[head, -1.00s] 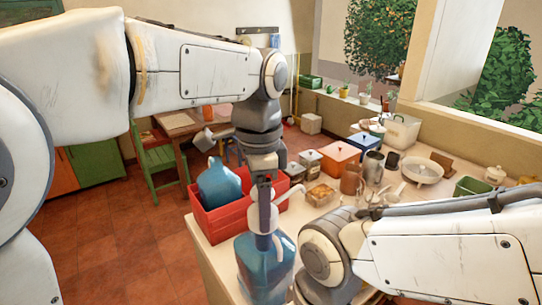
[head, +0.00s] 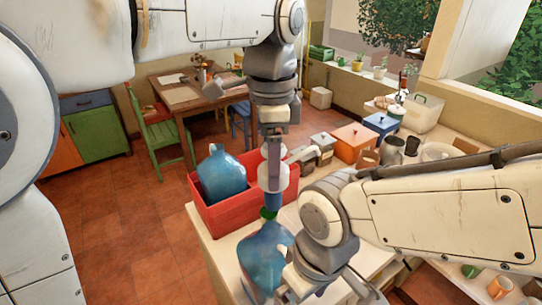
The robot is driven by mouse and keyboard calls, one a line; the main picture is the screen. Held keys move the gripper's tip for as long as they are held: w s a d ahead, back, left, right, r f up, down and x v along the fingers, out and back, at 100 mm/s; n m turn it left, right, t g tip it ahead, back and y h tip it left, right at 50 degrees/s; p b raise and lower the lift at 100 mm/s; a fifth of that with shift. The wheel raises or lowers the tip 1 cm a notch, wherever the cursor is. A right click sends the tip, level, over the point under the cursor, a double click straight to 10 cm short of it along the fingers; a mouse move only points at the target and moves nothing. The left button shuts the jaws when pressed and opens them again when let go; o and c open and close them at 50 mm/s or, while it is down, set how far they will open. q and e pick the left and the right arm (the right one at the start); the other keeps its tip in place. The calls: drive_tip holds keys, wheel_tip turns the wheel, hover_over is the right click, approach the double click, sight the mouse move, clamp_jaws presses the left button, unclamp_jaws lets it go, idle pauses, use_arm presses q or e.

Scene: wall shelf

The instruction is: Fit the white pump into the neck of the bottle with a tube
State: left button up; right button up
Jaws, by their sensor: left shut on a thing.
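My left gripper (head: 275,165) comes down from above and is shut on the white pump (head: 291,186), whose spout points up and right. The pump is above the blue bottle (head: 258,250) at the front edge of the counter. A short dark and green part shows between pump and bottle; I cannot tell whether it is the tube or the neck, or whether the pump is seated. My right arm reaches in from the right, and its gripper (head: 298,284) is low beside the bottle. Its fingertips are mostly hidden by the wrist.
A red crate (head: 218,218) holding a second blue bottle (head: 222,172) stands left of the pump. An orange box (head: 354,143), a blue box (head: 381,125) and several jars and cups crowd the counter behind. The floor left of the counter is free.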

use_arm(q)
drive_tip(key=shift+a+r, duration=0.1)
drive_tip(key=shift+s, duration=0.1)
drive_tip(key=shift+f+b, duration=2)
drive_tip(key=shift+f, duration=1.15)
drive_tip(key=shift+p, duration=0.35)
wheel_tip(320, 180, down, 6)
drive_tip(key=b, duration=0.3)
idle(3.7)
